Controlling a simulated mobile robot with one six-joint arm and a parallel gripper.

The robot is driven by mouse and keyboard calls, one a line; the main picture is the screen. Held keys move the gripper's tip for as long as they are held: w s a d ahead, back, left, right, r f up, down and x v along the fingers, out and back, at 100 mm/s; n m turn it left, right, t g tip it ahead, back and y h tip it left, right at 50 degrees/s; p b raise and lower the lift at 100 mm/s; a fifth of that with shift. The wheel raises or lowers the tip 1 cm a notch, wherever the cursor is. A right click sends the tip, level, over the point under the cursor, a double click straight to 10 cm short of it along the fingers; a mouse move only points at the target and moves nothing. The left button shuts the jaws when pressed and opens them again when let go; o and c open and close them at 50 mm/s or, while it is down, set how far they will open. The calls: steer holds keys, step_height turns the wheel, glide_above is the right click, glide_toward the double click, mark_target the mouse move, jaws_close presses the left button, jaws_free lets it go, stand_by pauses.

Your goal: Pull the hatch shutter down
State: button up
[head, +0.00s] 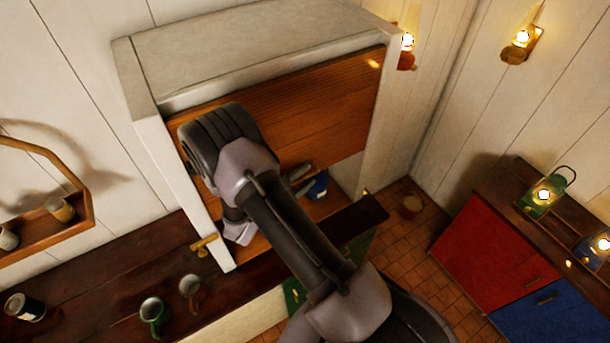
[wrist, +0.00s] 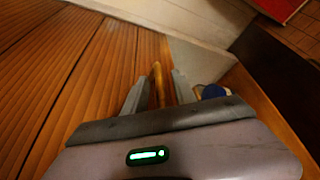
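The wooden hatch shutter (head: 315,105) is a brown slatted panel in a white frame (head: 158,150). It covers the upper part of the opening, and a gap shows below its lower edge at the right. In the wrist view its slats (wrist: 60,75) fill the left side. A slim brass-coloured handle bar (wrist: 157,78) stands between the two fingers of my gripper (wrist: 159,92). The fingers are apart, one on each side of the bar, with small gaps visible. In the head view my arm hides most of the handle, and only the grey fingertips (head: 302,180) show.
A blue mug (head: 317,187) stands in the opening close to my fingers. A dark counter (head: 95,285) with mugs (head: 152,312) and a can (head: 25,307) is at left. Red and blue cabinets (head: 490,245) with lanterns (head: 543,195) stand at right. Tiled floor lies between.

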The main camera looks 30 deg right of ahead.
steer(key=shift+s+a, duration=0.1)
steer(key=shift+c, duration=1.1)
jaws_close()
